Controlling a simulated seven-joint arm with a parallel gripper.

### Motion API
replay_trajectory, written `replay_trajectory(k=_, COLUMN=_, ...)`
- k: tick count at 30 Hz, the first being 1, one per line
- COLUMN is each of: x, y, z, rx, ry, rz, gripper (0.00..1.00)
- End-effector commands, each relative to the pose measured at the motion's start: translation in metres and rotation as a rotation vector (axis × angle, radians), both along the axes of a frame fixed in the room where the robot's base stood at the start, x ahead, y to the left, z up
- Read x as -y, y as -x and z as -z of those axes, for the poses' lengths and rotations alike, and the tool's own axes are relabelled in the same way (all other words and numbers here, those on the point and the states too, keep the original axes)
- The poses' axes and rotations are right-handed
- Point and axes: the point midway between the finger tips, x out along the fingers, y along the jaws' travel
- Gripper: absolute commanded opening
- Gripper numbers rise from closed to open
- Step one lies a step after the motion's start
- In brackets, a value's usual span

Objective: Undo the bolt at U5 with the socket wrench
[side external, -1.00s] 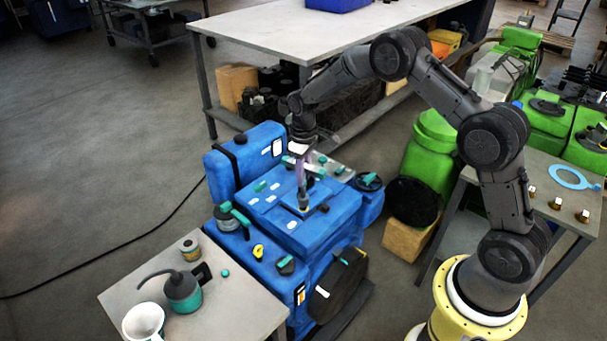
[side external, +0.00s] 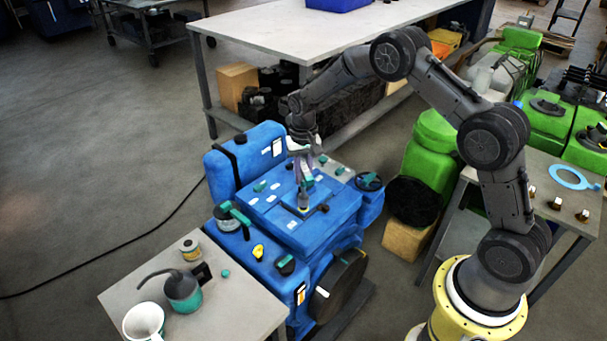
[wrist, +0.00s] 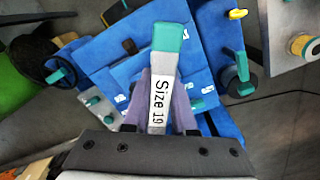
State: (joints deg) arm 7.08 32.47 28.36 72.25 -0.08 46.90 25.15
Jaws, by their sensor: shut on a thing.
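My gripper (side external: 303,169) is above the top of the blue engine (side external: 260,210) and is shut on the socket wrench (side external: 308,183). In the wrist view the wrench (wrist: 162,90) shows a pale handle marked "Size 19" with a teal end, between the purple fingers of my gripper (wrist: 165,105). The wrench's lower end stands at the recessed square on the engine top. The bolt under it is hidden, and I cannot read the label U5.
Teal-handled parts and a yellow cap (side external: 258,251) sit on the engine. A small table (side external: 235,310) at front left holds an oil can (side external: 183,291), a funnel (side external: 143,322) and a tin (side external: 190,248). A table at right carries a blue ring (side external: 573,177) and brass-coloured parts.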

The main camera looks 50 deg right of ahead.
Motion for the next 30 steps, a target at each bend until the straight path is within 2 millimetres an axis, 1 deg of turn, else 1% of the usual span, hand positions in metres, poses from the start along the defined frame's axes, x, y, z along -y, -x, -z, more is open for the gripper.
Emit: replay_trajectory(k=30, x=-0.0003, y=-0.0006, z=-0.0011, rx=0.003, ry=-0.001, rz=0.769, gripper=0.0)
